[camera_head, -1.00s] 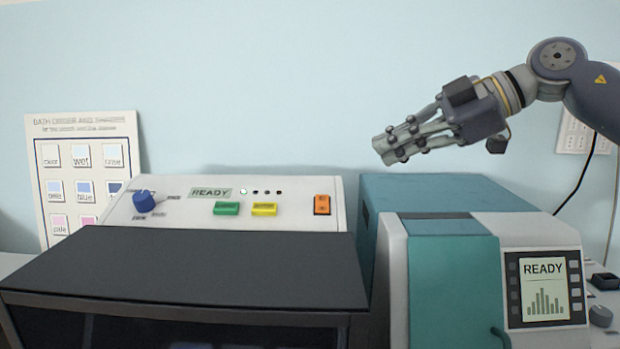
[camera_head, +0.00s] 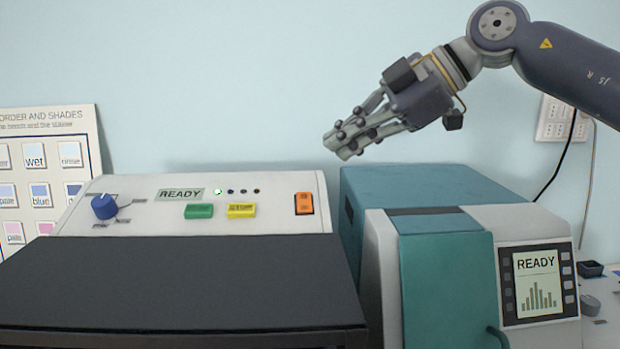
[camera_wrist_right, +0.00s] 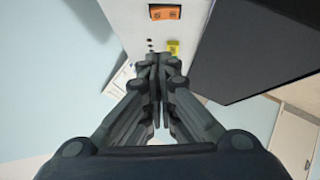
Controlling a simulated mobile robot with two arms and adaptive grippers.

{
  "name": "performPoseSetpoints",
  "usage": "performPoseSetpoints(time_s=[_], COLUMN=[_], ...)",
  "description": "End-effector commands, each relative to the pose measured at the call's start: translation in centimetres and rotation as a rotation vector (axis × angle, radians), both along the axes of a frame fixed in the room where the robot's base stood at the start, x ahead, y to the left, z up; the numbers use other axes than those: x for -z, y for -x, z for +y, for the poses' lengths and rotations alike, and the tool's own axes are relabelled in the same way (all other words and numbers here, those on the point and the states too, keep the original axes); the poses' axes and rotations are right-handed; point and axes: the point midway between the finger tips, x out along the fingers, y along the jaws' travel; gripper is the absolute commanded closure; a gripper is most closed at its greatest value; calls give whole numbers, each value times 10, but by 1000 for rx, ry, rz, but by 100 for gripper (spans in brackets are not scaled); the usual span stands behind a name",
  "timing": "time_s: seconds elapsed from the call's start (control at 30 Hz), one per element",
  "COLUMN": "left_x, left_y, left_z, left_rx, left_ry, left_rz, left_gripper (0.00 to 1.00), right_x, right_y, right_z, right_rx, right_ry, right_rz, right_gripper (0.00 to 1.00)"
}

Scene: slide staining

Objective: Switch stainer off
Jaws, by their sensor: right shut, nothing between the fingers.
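The stainer has a white sloped control panel (camera_head: 270,190) behind a dark flat lid (camera_head: 180,280). In the right wrist view the orange switch (camera_wrist_right: 165,12) shows at the top, beyond the fingertips. My right gripper (camera_head: 344,147) is shut and empty, above and slightly right of the switch, apart from the panel. My left gripper is not in view.
A teal and white machine (camera_head: 450,260) with a READY screen (camera_head: 537,284) stands close on the right, below my right arm. A shade chart (camera_head: 88,130) leans at the left. A wall socket plate (camera_head: 562,120) with cables is at the right. Air above the panel is clear.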

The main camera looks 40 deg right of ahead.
Motion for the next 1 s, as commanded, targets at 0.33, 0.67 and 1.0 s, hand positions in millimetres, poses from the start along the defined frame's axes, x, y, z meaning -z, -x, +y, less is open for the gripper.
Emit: performPoseSetpoints(time_s=[0.33, 0.67, 1.0], left_x=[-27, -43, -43], left_y=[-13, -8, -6], left_z=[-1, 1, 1], left_rx=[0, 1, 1], left_ry=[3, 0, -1], left_rz=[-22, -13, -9], left_gripper=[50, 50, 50], right_x=[40, 75, 81], right_y=[-44, -63, -64], right_z=[29, 22, 21], right_rx=[-2, 1, 1], right_ry=[0, -1, -1], right_rz=[5, 2, 0], right_gripper=[100, 100, 100])
